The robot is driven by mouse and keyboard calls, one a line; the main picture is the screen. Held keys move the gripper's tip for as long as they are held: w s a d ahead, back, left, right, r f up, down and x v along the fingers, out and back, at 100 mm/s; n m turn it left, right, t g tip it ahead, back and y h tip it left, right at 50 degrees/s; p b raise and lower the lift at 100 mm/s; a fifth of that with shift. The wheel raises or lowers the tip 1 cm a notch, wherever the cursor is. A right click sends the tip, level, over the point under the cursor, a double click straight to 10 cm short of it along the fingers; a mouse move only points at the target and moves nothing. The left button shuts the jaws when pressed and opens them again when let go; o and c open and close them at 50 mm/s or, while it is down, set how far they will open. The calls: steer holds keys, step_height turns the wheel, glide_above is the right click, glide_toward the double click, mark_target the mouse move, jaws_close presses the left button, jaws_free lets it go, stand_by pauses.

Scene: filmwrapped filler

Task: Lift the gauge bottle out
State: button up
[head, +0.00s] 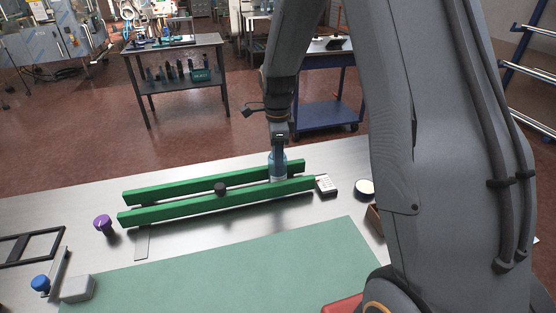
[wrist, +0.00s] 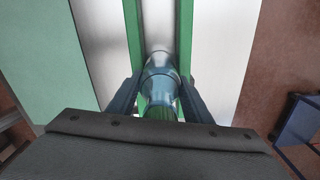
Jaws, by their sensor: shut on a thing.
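The gauge bottle (head: 278,172) is a clear bluish bottle standing between two long green rails near their right end. In the wrist view the bottle (wrist: 160,72) shows its shoulder, with a green part lower in the picture, between the jaws. My gripper (head: 279,151) comes down from above and is shut on the bottle, one finger on each side of it. In the wrist view my gripper (wrist: 158,98) hides part of the bottle. The bottle's base is hidden behind the front green rail (head: 215,202); I cannot tell whether it touches the table.
A black round knob (head: 220,188) sits between the rails. A white keypad-like device (head: 327,185) and a round pale-topped container (head: 365,187) stand right of the rails. A purple-topped item (head: 103,225) stands left. A green mat (head: 230,270) covers the front of the table (head: 60,217).

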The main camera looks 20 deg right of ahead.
steer(key=shift+r+p, duration=0.75)
steer(key=shift+r, duration=0.3)
stand_by(0.7)
steer(key=shift+r+p, duration=1.75)
steer(key=shift+r, duration=1.25)
step_height(320, 180, up, 12)
steer(key=shift+f, duration=0.15)
stand_by(1.3)
steer(key=shift+c, duration=0.6)
